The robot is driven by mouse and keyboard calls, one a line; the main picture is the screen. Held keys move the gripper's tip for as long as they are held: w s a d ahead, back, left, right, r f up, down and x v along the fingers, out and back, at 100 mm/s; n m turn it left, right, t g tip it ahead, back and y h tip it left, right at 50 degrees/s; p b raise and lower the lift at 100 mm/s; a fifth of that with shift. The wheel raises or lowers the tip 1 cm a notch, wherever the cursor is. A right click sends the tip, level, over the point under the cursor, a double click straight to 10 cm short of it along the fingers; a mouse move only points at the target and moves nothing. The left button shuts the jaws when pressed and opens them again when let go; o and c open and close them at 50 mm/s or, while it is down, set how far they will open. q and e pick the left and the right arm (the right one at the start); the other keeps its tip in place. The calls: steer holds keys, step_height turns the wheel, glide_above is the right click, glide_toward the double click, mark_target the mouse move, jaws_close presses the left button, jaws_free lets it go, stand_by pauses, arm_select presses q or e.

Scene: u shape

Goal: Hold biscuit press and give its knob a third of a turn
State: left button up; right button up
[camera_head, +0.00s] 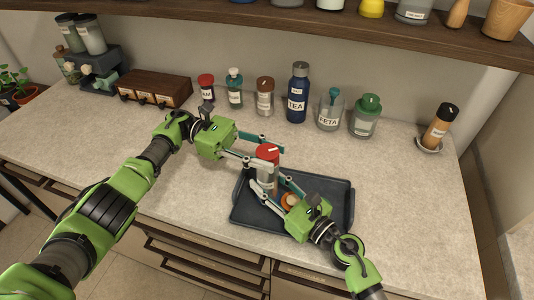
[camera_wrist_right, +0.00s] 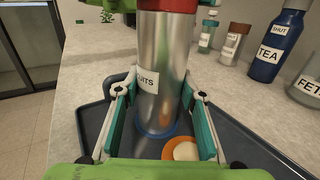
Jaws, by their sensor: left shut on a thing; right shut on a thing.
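The biscuit press is a silver cylinder (camera_head: 268,184) with a red knob (camera_head: 268,152) on top. It stands upright over the dark tray (camera_head: 335,205). In the right wrist view its silver body (camera_wrist_right: 163,60) shows part of a label, and its red top is cut off by the upper edge. My left gripper (camera_head: 268,153) comes in from the left and is shut on the red knob. My right gripper (camera_head: 267,181) is lower, shut on the body from the front right. Its fingers flank the cylinder in the right wrist view.
An orange dish with a pale round thing (camera_wrist_right: 185,151) lies on the tray beside the press. Behind stand several jars, a blue TEA bottle (camera_head: 297,95) and a green-lidded jar (camera_head: 366,115). A wooden drawer box (camera_head: 155,90) is at the back left.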

mark_target(267, 151)
arm_select(q)
steer(key=shift+f+m+g+y, duration=0.25)
steer(key=shift+m+g+y, duration=0.2)
steer(key=shift+g, duration=0.25)
steer(key=o, duration=1.2)
steer(key=shift+c, duration=0.2)
steer(key=shift+r, duration=0.1)
steer(key=shift+r, duration=0.2)
steer(key=shift+r, duration=4.8)
